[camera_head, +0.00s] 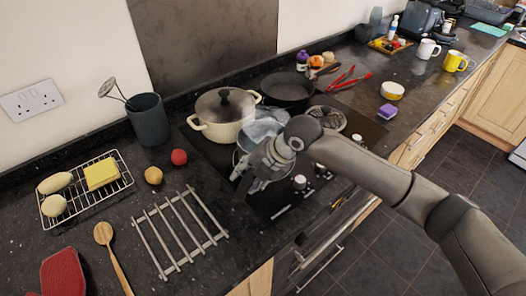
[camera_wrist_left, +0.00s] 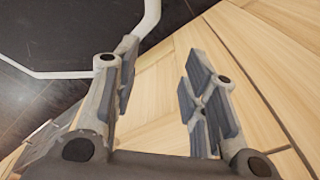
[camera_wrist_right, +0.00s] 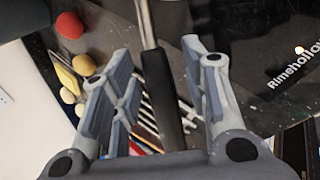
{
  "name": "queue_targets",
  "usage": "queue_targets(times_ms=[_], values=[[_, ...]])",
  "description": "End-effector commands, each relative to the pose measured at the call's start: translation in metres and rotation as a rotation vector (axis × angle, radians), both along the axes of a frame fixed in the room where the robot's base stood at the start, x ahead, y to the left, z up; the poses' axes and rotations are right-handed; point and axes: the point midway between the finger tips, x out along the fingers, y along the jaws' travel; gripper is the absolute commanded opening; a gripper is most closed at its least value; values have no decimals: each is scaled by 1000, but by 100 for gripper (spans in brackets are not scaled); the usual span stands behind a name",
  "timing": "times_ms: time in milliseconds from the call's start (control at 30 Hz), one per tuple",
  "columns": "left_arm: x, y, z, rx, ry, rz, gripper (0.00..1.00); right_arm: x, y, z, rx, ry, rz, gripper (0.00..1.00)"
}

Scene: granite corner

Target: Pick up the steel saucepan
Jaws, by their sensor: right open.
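The steel saucepan (camera_head: 262,126) sits on the black hob, largely hidden behind my right gripper and forearm in the head view. My right gripper (camera_head: 250,178) is open, at the near side of the pan. In the right wrist view, the pan's dark handle with its steel stem (camera_wrist_right: 161,95) lies between the spread fingers of the right gripper (camera_wrist_right: 155,75). Whether a finger touches it I cannot tell. My left gripper shows only in the left wrist view (camera_wrist_left: 158,75), open and empty, with pale wooden cupboard fronts beyond it.
A cream lidded pot (camera_head: 222,118) stands close left of the saucepan, and a black frying pan (camera_head: 288,88) behind it. A metal trivet (camera_head: 180,232) lies at the front left.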

Motion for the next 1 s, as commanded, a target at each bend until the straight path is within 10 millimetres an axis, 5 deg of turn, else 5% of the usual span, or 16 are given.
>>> queue_targets(times_ms=[167,500,1000], values=[[1,-2,0,-2,-1,1,40,0,0,0,0,-1,-1,42],[1,-12,-1,-14,-1,0,40,0,0,0,0,-1,-1,0],[1,-8,0,-10,-1,-2,40,3,1,5,4,-14,1,0]])
